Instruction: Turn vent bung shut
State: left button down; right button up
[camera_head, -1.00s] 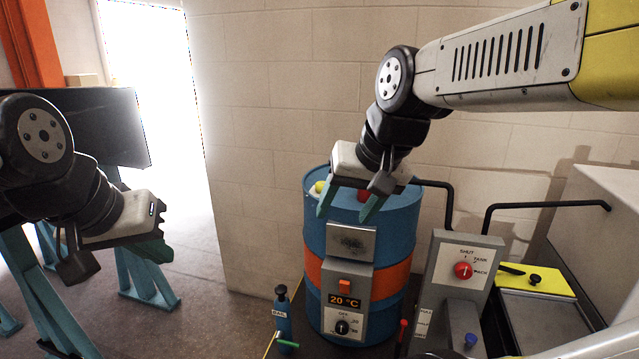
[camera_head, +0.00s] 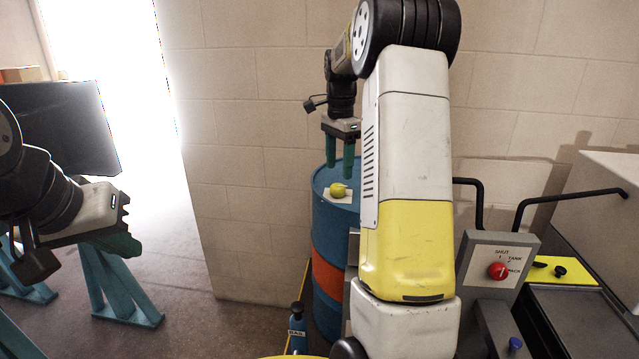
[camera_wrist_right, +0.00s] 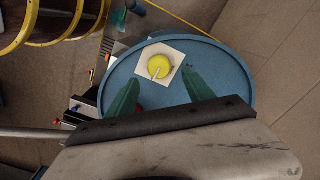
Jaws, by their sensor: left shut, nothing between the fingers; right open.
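The vent bung is a yellow round cap (camera_head: 338,190) on a pale square plate on top of the blue drum (camera_head: 327,225). In the right wrist view the yellow cap (camera_wrist_right: 159,66) carries a thin pale mark, and it lies beyond and between my fingertips. My right gripper (camera_head: 341,172) points down over the drum top, open and empty, close above the cap. Its two green fingers also show in the right wrist view (camera_wrist_right: 160,90). My left gripper (camera_head: 128,245) is shut and empty at the left, far from the drum. My right arm hides the drum's right side.
A grey control box with a red knob (camera_head: 498,271) stands right of the drum. A blue bottle (camera_head: 297,332) stands at the drum's foot. A block wall is behind the drum.

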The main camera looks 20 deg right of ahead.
aim_at(337, 186)
notch_tip(337, 186, down, 6)
grip_shut()
dwell(0.6)
jog(key=shift+n, duration=0.4)
jog(key=n, duration=0.3)
jog(key=shift+n, duration=0.4)
jog(key=n, duration=0.4)
jog(key=shift+n, duration=0.3)
jog(key=n, duration=0.4)
jog(key=shift+a, duration=0.1)
jog(key=n, duration=0.4)
jog(key=shift+n, duration=0.5)
